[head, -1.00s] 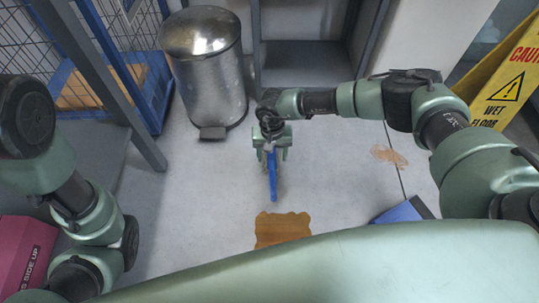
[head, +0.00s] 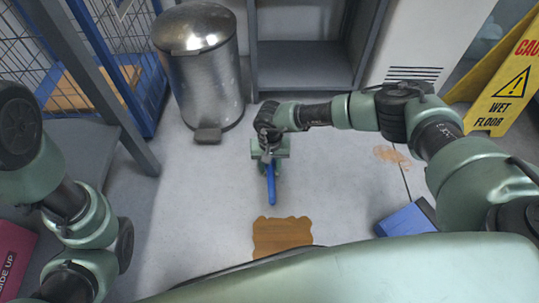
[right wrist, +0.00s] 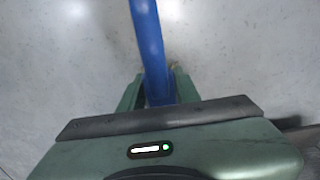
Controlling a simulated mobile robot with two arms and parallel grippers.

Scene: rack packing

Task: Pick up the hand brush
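The blue hand brush (head: 271,186) is in front of my right gripper (head: 268,165), over the grey floor. Its blue handle (right wrist: 150,45) runs up the right wrist view from between the two green fingers (right wrist: 158,92). The fingers are close against both sides of the handle, so the gripper looks shut on it. The bristles are mostly hidden, and I cannot tell whether the brush touches the floor. My left arm shows at the left, but its gripper is not in view.
A metal pedal bin (head: 205,75) stands behind left, beside a blue wire cage (head: 120,50). A grey shelf (head: 305,65) is behind. A yellow wet-floor sign (head: 505,90) stands right. A brown wavy-edged piece (head: 282,235) and a blue box (head: 405,219) lie nearer me.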

